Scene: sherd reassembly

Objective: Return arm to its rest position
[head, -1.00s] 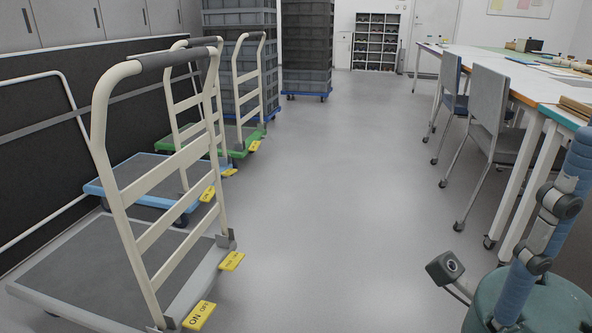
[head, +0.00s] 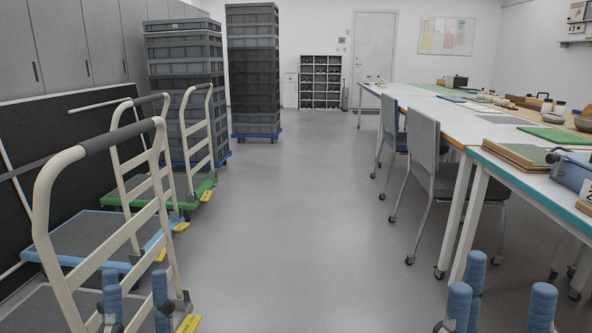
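The task names no object other than my arm. My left gripper (head: 136,285) shows at the bottom left edge, in front of the nearest cart. Its blue padded fingers point up and stand apart, with nothing seen between them. My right gripper (head: 500,292) shows at the bottom right, below the long table's near end in the picture. The palms and most of both arms are out of view below the frame.
Hand carts (head: 97,231) stand along the left wall, with stacked grey crates (head: 253,70) behind. A long table (head: 500,128) carrying trays and boards runs along the right, with chairs (head: 423,150) beside it. The floor (head: 300,220) between is clear.

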